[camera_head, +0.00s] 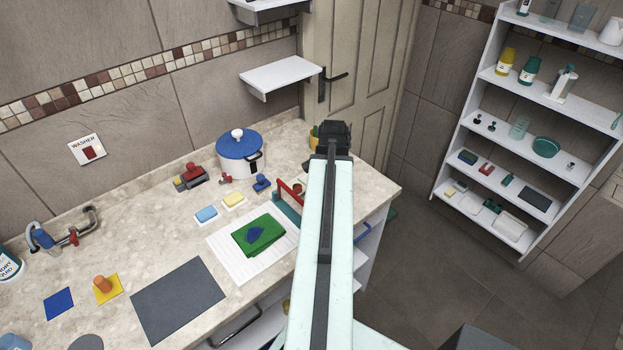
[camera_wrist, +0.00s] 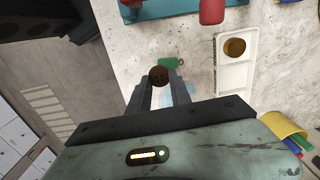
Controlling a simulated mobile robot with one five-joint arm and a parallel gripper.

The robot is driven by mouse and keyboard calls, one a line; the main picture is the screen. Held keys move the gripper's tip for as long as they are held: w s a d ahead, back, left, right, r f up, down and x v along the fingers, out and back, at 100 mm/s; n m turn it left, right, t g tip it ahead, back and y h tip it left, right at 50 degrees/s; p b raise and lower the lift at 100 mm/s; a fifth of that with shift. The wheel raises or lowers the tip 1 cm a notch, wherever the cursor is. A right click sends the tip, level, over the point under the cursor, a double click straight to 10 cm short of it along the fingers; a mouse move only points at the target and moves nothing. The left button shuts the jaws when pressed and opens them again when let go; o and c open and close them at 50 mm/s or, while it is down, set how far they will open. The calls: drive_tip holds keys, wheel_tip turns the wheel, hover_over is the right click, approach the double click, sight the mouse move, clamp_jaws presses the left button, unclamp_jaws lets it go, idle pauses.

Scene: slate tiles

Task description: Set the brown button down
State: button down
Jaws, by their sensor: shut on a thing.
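The brown button (camera_wrist: 158,76) is a small dark brown disc, held between the fingertips in the wrist view. My gripper (camera_wrist: 160,88) is shut on it, with the counter visible beyond. In the head view my gripper (camera_head: 333,132) is at the far end of my arm, near the counter's right end by the door. The button cannot be made out there. I cannot tell how high the button is above the counter.
A white tray (camera_wrist: 222,78) holding a brown round thing lies right of my gripper. A small green object (camera_wrist: 178,61) is just past the button. A yellow holder (camera_wrist: 286,125) with coloured sticks stands lower right. A blue-lidded pot (camera_head: 252,160) stands left of my arm.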

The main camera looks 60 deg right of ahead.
drive_tip(key=w+d, duration=0.3)
drive_tip(key=w, duration=0.1)
drive_tip(key=w+d+f+b, duration=0.1)
drive_tip(key=w+d, duration=0.2)
drive_tip(key=w, duration=0.1)
drive_tip(key=w+d, duration=0.3)
drive_tip(key=w, duration=0.1)
drive_tip(key=shift+w+d+f, duration=0.15)
drive_tip(key=shift+d+f, duration=0.15)
drive_tip(key=shift+d, duration=0.05)
wheel_tip(320, 180, down, 4)
drive_tip(key=b, duration=0.4)
drive_tip(key=shift+r, duration=0.25)
drive_tip(key=shift+f, duration=0.2)
drive_tip(key=c, duration=1.5)
unclamp_jaws()
drive_tip(key=shift+r, duration=0.1)
drive_tip(key=shift+o, duration=0.2)
drive_tip(key=shift+r, duration=0.1)
wheel_tip(320, 180, up, 12)
drive_tip(key=p, duration=1.2)
